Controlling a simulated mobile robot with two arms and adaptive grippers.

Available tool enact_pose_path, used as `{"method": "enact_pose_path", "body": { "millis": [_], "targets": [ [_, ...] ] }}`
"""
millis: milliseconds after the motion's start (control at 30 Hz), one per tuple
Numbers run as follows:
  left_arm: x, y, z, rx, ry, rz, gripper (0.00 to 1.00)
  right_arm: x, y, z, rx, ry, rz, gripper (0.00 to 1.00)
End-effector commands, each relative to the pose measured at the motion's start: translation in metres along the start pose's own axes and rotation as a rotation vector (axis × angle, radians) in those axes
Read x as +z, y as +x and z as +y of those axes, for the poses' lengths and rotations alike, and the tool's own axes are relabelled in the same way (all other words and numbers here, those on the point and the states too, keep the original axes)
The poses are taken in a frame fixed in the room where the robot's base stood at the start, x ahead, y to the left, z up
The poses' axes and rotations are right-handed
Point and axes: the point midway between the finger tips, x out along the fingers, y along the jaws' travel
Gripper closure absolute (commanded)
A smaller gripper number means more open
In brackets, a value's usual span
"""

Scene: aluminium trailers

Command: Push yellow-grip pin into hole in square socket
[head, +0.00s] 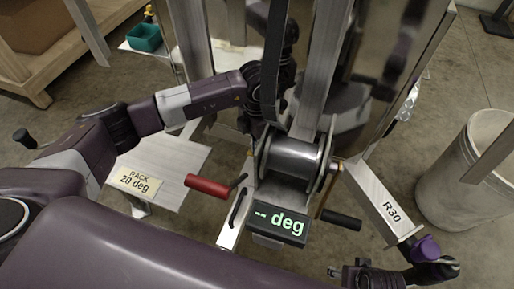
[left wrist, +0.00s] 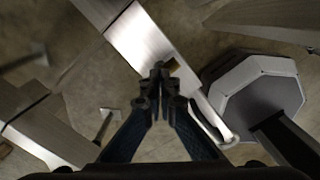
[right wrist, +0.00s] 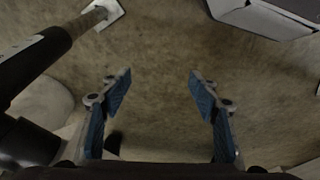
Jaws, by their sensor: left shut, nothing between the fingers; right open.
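My left gripper (left wrist: 159,70) is shut and empty, its fingertips together in the left wrist view. A small yellow-brown piece (left wrist: 173,66) shows just right of the fingertips, against a bright square metal tube (left wrist: 150,45); it may be the yellow-grip pin in the square socket, but I cannot tell whether it touches the fingers or how deep it sits. In the head view a tiny yellow spot (head: 249,153) shows below my left wrist, where the fingers are mostly hidden. My right gripper (right wrist: 157,82) is open and empty above the floor in the right wrist view.
A winch drum (head: 295,158) with a red handle (head: 207,187), a black handle (head: 341,219) and a "deg" display (head: 279,222) stands at centre. An arm marked R30 (head: 385,203), a "RACK 20 deg" plate (head: 138,181), a pale bin (head: 470,170) and a teal box (head: 143,37) surround it.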

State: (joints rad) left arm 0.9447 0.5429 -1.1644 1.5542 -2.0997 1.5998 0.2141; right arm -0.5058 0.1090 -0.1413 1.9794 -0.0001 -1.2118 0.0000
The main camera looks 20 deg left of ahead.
Motion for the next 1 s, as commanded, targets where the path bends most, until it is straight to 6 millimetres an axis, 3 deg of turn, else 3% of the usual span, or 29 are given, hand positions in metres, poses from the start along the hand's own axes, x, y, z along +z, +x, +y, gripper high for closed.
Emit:
{"method": "enact_pose_path", "body": {
  "millis": [200, 300, 700, 1000],
  "targets": [
    [-0.004, 0.004, -0.001, -0.002, 0.0, 0.012, 1.0, 0.0, -0.003, 0.0, 0.0, 0.0, 0.002, 0.44],
    [-0.004, -0.001, -0.001, -0.003, 0.0, 0.013, 1.0, 0.008, 0.013, 0.002, 0.003, -0.003, -0.015, 0.44],
    [-0.002, -0.021, -0.001, -0.002, 0.0, 0.007, 1.0, 0.026, 0.047, -0.002, -0.003, -0.006, -0.033, 0.44],
    [-0.002, -0.028, -0.001, -0.001, 0.0, 0.006, 1.0, 0.035, 0.06, -0.003, -0.005, -0.007, -0.038, 0.44]
  ]
}}
